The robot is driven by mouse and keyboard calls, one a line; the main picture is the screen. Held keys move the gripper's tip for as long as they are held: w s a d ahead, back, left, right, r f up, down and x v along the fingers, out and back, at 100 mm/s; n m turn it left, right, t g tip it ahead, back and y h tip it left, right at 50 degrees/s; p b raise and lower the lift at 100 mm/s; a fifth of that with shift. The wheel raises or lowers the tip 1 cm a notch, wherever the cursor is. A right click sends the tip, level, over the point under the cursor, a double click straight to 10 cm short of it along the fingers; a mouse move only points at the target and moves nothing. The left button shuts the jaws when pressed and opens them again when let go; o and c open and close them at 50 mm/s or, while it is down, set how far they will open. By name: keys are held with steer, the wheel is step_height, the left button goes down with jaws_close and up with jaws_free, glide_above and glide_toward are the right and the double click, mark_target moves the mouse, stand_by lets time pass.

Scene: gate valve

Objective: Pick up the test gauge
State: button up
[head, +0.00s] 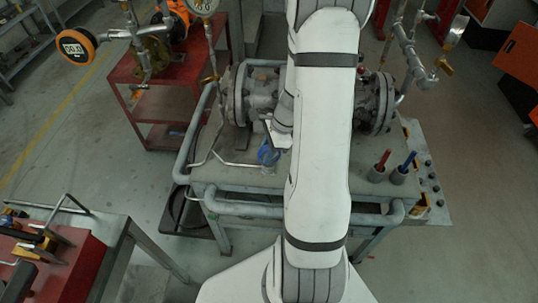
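A round gauge with an orange rim and a digital display (75,46) is at the upper left of the head view. It is joined to a metal pipe fitting above the red cart. A round dial gauge (203,5) is cut off by the top edge, and another dial gauge (452,31) is on the piping at the upper right. None is marked as the test gauge. My white arm crosses the middle of the view. My gripper (274,137) seems to be partly behind it, over the bench by a blue item (268,154). Its fingers are unclear.
A grey flanged valve body (254,92) lies across the metal bench (240,180), partly hidden by my arm. Red-handled (382,160) and blue-handled (405,166) tools stand in holders. A red cart (125,72) is behind left. A red-topped table (75,270) holds tools at lower left.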

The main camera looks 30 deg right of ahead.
jaws_close()
step_height(320, 180, up, 10)
steer(key=shift+r+p, duration=2.15)
steer(key=shift+r, duration=0.1)
